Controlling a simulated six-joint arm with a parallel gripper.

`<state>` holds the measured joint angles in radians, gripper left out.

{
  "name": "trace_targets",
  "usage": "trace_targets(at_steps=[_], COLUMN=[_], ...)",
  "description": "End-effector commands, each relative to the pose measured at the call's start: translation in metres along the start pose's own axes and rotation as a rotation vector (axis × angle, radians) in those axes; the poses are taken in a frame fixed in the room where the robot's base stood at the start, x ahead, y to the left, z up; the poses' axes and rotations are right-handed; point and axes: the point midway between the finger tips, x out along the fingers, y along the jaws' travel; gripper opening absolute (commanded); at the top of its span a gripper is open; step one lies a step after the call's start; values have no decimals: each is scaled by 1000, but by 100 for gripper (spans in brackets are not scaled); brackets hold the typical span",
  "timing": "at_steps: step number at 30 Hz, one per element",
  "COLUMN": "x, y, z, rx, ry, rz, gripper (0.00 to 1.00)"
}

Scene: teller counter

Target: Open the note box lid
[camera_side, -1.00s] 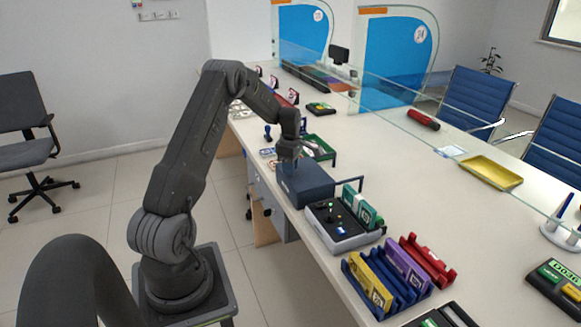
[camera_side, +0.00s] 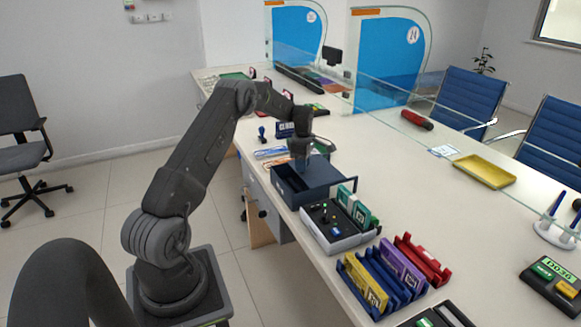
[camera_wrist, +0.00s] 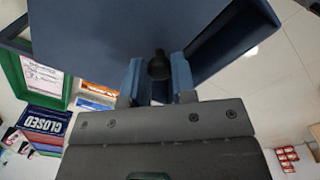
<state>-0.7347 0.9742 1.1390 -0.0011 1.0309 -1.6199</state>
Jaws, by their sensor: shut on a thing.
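The note box (camera_side: 290,195) is a dark blue box near the counter's left edge. Its lid (camera_side: 325,173) is raised and tilted, and a dark opening shows at the box's left side. My gripper (camera_side: 300,160) is over the box at the lid. In the wrist view the lid (camera_wrist: 105,25) fills the upper left, and my gripper (camera_wrist: 160,78) is shut on its round black knob (camera_wrist: 158,66). The box wall (camera_wrist: 235,35) shows at the right. Most of the box's inside is hidden.
A grey tray with a black top (camera_side: 338,232) stands close in front of the box. Blue, yellow, purple and red holders (camera_side: 385,278) stand farther forward. A CLOSED sign (camera_side: 285,130) stands behind.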

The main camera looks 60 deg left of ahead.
Motion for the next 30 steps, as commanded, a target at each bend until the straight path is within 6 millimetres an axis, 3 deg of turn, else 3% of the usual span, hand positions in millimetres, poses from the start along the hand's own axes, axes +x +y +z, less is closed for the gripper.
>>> trace_targets(at_steps=[7,20,21,28,30], x=[-1,-1,-1,-1,-1], y=[22,25,25,24,24], z=[19,23,23,24,24], rx=[-2,-2,-2,-2,-1], ry=[1,2,2,1,1], rz=[7,7,7,4,4], gripper=[0,0,28,50,50])
